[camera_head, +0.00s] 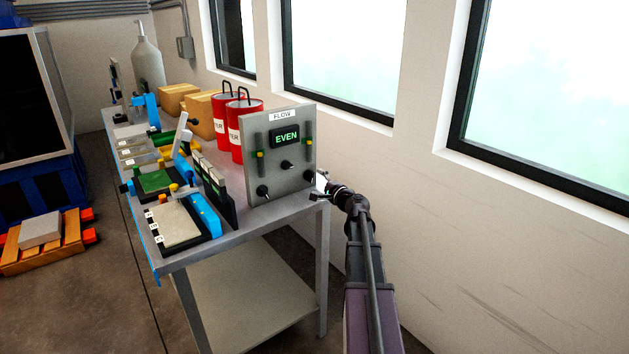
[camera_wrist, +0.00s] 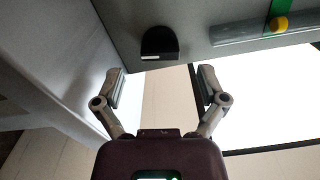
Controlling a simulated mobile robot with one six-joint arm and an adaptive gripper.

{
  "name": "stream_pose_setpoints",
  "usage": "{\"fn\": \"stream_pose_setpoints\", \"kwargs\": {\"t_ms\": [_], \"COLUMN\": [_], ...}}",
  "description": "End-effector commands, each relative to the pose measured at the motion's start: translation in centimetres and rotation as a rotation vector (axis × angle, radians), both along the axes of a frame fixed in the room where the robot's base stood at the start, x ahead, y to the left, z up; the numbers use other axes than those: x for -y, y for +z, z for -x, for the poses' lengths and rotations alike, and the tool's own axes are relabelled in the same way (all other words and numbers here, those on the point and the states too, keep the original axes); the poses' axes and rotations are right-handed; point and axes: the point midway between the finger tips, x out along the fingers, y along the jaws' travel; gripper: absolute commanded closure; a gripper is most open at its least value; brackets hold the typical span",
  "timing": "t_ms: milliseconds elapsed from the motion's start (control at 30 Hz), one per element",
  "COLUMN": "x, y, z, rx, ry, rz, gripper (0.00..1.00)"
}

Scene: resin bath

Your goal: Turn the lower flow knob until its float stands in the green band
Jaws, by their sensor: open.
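The grey flow panel (camera_head: 270,185) stands at the table's right end, its lit display (camera_head: 286,136) reading EVEN. Black knobs are at its lower left (camera_head: 263,191), middle (camera_head: 287,165) and lower right (camera_head: 309,176). Two upright tubes carry yellow floats, one left (camera_head: 259,154) and one right (camera_head: 308,141), close to green marks. My gripper (camera_head: 324,187) is beside the panel's lower right. In the wrist view my gripper (camera_wrist: 161,78) is open and empty. A black knob (camera_wrist: 159,42) with a white mark lies just beyond the fingertips, apart from them. A yellow float (camera_wrist: 280,25) there overlaps a green band (camera_wrist: 279,8).
Red canisters (camera_head: 245,115) stand behind the panel. Trays and blue-edged fixtures (camera_head: 180,222) fill the table (camera_head: 250,218) to its left. The wall and windows (camera_head: 340,60) run close along the right. A pallet (camera_head: 45,250) lies on the floor at left.

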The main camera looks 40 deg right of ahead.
Motion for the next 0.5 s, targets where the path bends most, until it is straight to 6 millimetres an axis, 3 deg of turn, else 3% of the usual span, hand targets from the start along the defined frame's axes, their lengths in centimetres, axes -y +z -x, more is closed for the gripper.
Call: {"fn": "stream_pose_setpoints", "kwargs": {"t_ms": [200,500], "x": [0.0,0.1], "y": [0.0,0.0], "z": [3.8,7.9], "rx": [0.0,0.0], "ry": [-0.002,-0.001], "rz": [0.0,-0.001], "gripper": [0.09,0.09]}}
